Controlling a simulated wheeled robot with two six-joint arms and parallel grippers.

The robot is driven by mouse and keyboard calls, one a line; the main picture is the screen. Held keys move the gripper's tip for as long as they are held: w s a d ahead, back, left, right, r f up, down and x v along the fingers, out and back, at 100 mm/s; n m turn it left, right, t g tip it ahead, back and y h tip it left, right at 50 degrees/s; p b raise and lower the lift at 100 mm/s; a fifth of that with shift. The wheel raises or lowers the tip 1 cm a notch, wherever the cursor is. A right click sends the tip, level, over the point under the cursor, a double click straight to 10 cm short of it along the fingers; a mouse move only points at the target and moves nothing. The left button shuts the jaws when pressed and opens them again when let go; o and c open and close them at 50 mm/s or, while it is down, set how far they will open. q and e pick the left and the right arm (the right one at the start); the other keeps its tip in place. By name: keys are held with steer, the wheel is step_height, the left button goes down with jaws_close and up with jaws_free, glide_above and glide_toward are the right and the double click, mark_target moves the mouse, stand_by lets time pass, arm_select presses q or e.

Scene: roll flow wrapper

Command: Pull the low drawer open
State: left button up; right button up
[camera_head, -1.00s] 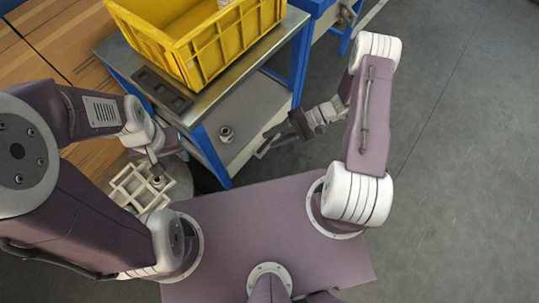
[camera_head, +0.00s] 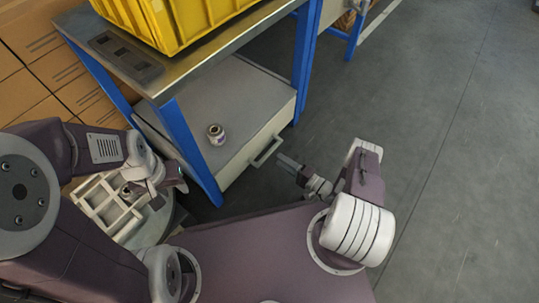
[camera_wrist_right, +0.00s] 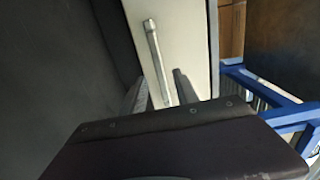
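The low drawer (camera_head: 240,170) has a pale front, under the grey cabinet top beneath the workbench. It looks closed. Its bar handle (camera_head: 268,151) sticks out from the front; the handle also shows in the right wrist view (camera_wrist_right: 157,60). My right gripper (camera_head: 280,160) points at the handle from the front right, just short of it. In the right wrist view its fingers (camera_wrist_right: 160,92) are apart, with the handle's lower end between them and not clamped. My left gripper (camera_head: 140,188) is over the white divided tray (camera_head: 92,205); its fingertips are unclear.
A yellow crate (camera_head: 180,20) stands on the blue-legged workbench (camera_head: 222,35). A small metal can (camera_head: 216,134) stands on the cabinet top (camera_head: 195,100). A blue table leg (camera_head: 190,150) is left of the drawer front. The floor (camera_head: 440,140) at the right is clear.

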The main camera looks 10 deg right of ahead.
mark_target(270, 152)
steer(key=b+x, duration=0.1)
steer(key=x, duration=0.2)
steer(key=b+x, duration=0.2)
steer(key=x, duration=0.1)
steer(key=shift+a+f, duration=0.1)
steer(key=shift+f, duration=0.15)
steer(key=shift+w+a+r, duration=0.2)
steer(key=shift+w, duration=0.15)
jaws_close()
stand_by(0.7)
